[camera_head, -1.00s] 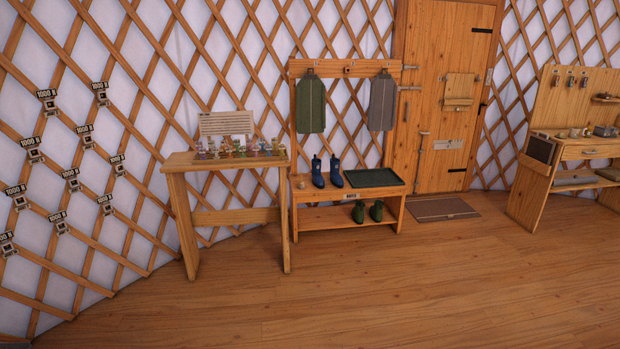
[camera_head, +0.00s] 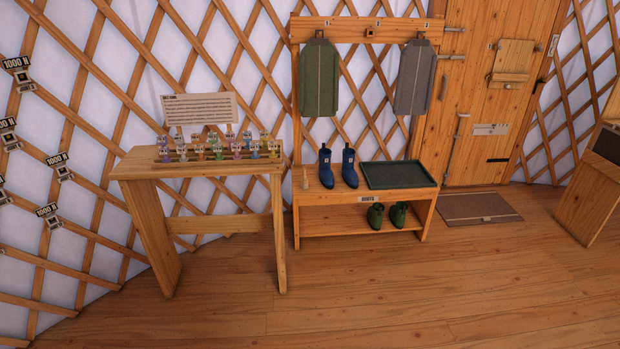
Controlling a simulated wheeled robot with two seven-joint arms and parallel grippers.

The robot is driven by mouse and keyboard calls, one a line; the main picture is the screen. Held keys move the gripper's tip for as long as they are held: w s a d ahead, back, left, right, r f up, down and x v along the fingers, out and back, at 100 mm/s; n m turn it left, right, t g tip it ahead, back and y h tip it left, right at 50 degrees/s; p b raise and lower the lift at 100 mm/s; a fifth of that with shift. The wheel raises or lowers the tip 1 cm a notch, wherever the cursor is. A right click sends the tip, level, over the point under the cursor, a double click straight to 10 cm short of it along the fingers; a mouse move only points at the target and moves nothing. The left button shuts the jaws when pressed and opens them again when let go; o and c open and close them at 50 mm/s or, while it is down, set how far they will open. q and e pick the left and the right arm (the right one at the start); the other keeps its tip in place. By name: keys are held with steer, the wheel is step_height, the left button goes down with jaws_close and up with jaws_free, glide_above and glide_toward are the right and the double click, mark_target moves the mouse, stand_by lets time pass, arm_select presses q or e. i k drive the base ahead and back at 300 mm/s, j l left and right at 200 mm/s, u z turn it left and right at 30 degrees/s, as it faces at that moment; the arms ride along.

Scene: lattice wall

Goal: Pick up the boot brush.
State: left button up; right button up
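Neither of my grippers shows in the head view.
A dark green tray (camera_head: 399,175) lies on the bench's right side, with green shoes (camera_head: 387,216) on the shelf below. A wooden table (camera_head: 139,166) with several small coloured figures stands to the left. A doormat (camera_head: 479,208) lies by the door. The floor in front is clear.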

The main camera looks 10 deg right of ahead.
mark_target(304, 185)
steer(key=i+l, duration=0.2)
steer(key=i, duration=0.2)
steer(key=i+l+z, duration=0.1)
steer(key=i, duration=0.3)
steer(key=i+l, duration=0.25)
steer(key=i, duration=0.15)
